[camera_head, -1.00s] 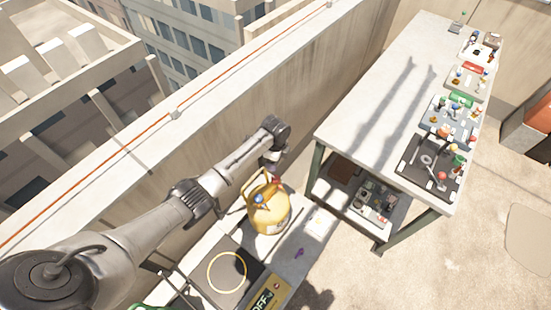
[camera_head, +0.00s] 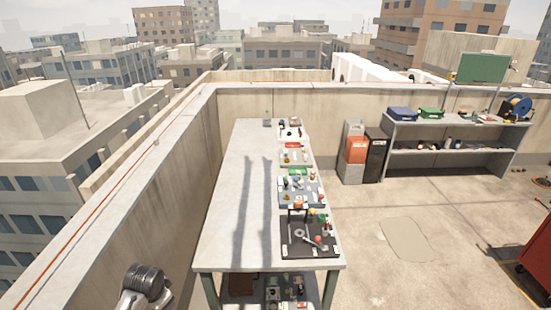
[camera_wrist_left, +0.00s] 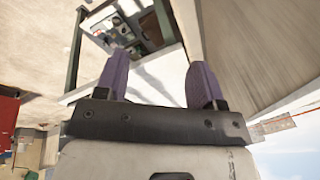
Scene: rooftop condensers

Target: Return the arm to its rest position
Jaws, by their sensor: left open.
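My left arm (camera_head: 143,287) shows only as a grey joint and link at the bottom left of the head view, beside the parapet wall and in front of the near end of the long table. Its gripper is below the frame there. In the left wrist view my left gripper (camera_wrist_left: 158,82) has its two purple fingers wide apart, with nothing between them. My right arm and gripper are in neither view.
The long white table (camera_head: 230,220) carries several trays of small parts on its right side; a shelf sits below. The concrete parapet wall (camera_head: 165,215) runs along the left. A workbench (camera_head: 455,135) stands far right. Open floor (camera_head: 440,220) lies right of the table.

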